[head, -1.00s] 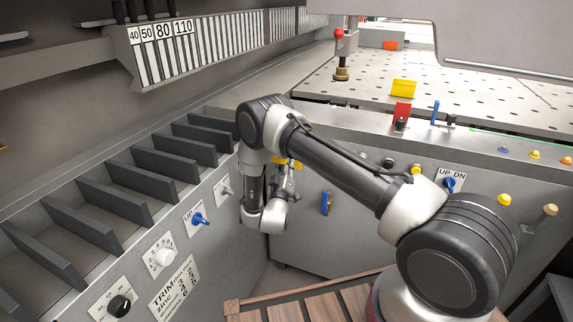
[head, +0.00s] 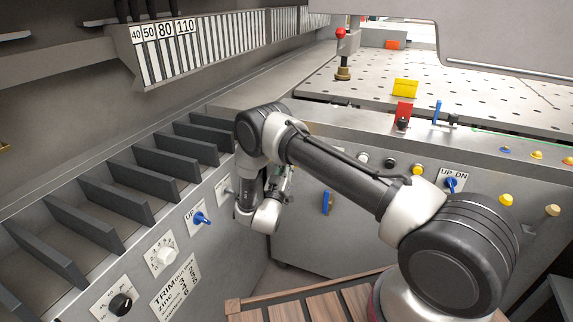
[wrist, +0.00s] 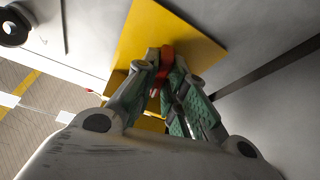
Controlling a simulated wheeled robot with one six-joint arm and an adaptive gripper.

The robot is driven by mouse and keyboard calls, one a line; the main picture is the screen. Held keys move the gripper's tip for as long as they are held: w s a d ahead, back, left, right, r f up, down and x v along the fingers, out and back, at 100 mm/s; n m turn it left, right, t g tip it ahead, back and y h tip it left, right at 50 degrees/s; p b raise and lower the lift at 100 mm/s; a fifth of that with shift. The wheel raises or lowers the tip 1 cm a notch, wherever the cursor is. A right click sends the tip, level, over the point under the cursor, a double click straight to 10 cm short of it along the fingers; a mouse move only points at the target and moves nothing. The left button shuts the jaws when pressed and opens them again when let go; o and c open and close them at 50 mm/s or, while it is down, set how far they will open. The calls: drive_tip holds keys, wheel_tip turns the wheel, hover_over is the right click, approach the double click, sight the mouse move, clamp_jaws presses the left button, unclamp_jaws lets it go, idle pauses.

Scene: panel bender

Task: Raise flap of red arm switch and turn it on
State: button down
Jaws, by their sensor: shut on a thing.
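In the wrist view, my gripper (wrist: 161,65) is shut, with a narrow red part (wrist: 167,56) between its fingertips. The red part stands in front of a yellow plate (wrist: 185,34). The fingers hide much of it, so I cannot tell whether it is the flap or the switch lever. In the head view, my gripper (head: 286,182) is low in the corner between the two grey panels, mostly hidden by my wrist. A separate upright red flap (head: 404,109) with a dark switch below it is on the right console, away from my gripper.
The left panel holds a blue switch (head: 201,218), a white knob (head: 162,256) and a black knob (head: 120,304). Dark dividers stand behind them. The right panel has a blue handle (head: 327,203) close to my gripper and several buttons. A wooden slatted platform (head: 300,305) lies below.

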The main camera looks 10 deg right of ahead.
drive_tip(key=c, duration=1.5)
unclamp_jaws()
drive_tip(key=v, duration=1.2)
drive_tip(key=shift+f, duration=0.1)
